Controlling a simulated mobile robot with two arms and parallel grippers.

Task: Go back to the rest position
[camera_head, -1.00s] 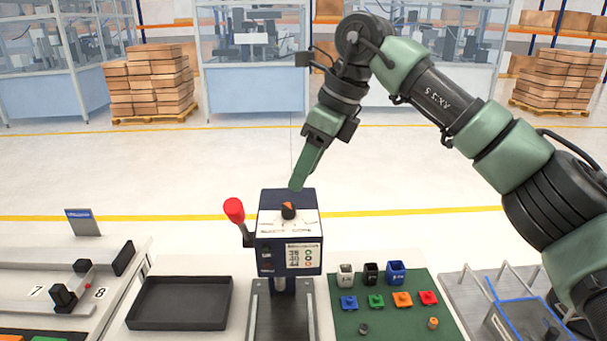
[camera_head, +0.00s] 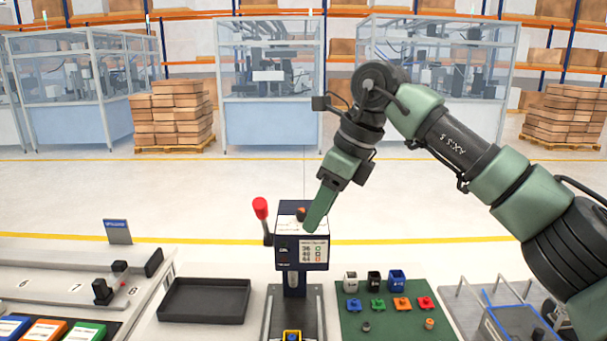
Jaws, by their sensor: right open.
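My right arm comes in from the right, green and black. Its gripper (camera_head: 318,214) points down and left, with its fingertip overlapping the top right of the dark blue press (camera_head: 288,252) in the picture. I cannot tell whether it touches the press or is in front of it. The gripper is seen edge-on, is open, and I see nothing held in it. My left gripper is not in view.
A red-knobbed lever (camera_head: 261,208) stands left of the press. A black tray (camera_head: 205,318) lies to its left. A green mat (camera_head: 432,332) with small coloured parts lies to its right. Glass-walled cells and stacked boxes (camera_head: 172,115) stand behind, across open floor.

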